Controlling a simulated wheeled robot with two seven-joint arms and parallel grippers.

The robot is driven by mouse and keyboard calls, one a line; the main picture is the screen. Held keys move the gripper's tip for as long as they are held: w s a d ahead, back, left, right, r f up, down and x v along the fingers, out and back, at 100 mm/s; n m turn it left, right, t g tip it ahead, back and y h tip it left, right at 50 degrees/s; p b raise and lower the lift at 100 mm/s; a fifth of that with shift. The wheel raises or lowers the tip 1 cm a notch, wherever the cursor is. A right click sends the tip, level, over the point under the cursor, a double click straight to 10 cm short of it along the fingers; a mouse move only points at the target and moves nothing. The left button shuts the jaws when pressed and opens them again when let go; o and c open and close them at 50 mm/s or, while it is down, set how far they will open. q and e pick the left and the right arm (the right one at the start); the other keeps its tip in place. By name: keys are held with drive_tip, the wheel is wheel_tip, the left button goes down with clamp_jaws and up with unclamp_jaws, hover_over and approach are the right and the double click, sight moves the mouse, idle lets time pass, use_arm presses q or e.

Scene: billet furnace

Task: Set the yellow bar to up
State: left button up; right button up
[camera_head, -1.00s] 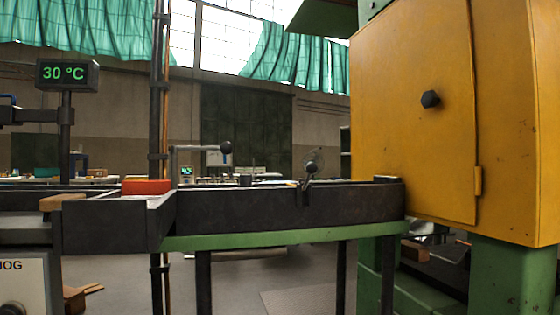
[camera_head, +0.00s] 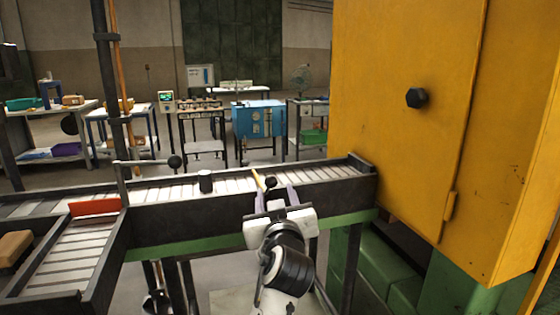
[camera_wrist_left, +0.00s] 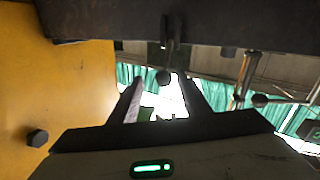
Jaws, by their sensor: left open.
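A thin yellow bar (camera_head: 257,180) stands at the near wall of the roller conveyor, leaning up and to the left. A dark ball knob (camera_head: 271,182) is just to its right. My left gripper (camera_head: 275,190) is open at this wall, with its fingers on either side of the knob. In the left wrist view the dark knob (camera_wrist_left: 163,77) hangs between the two open fingers (camera_wrist_left: 160,85), with no clear contact. A dark stem runs from it toward the wall. The bar's lower end is hidden. My right gripper is not in view.
The yellow furnace cabinet (camera_head: 410,120) stands close on the right. The conveyor's dark side wall (camera_head: 190,212) runs across the front. A lever with a black ball (camera_head: 174,161), a dark cylinder (camera_head: 205,182) and a red block (camera_head: 95,207) are to the left.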

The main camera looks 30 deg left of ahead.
sight(270, 177)
use_arm(q)
drive_tip(key=shift+w+a+r, duration=0.4)
drive_tip(key=shift+a+r, duration=0.15)
drive_tip(key=shift+a, duration=0.25)
drive_tip(key=p+x, duration=0.1)
drive_tip(key=x, duration=0.6)
drive_tip(key=shift+w+a+f+p, duration=0.1)
drive_tip(key=shift+w+a+p, duration=0.2)
drive_tip(key=shift+w, duration=0.1)
clamp_jaws()
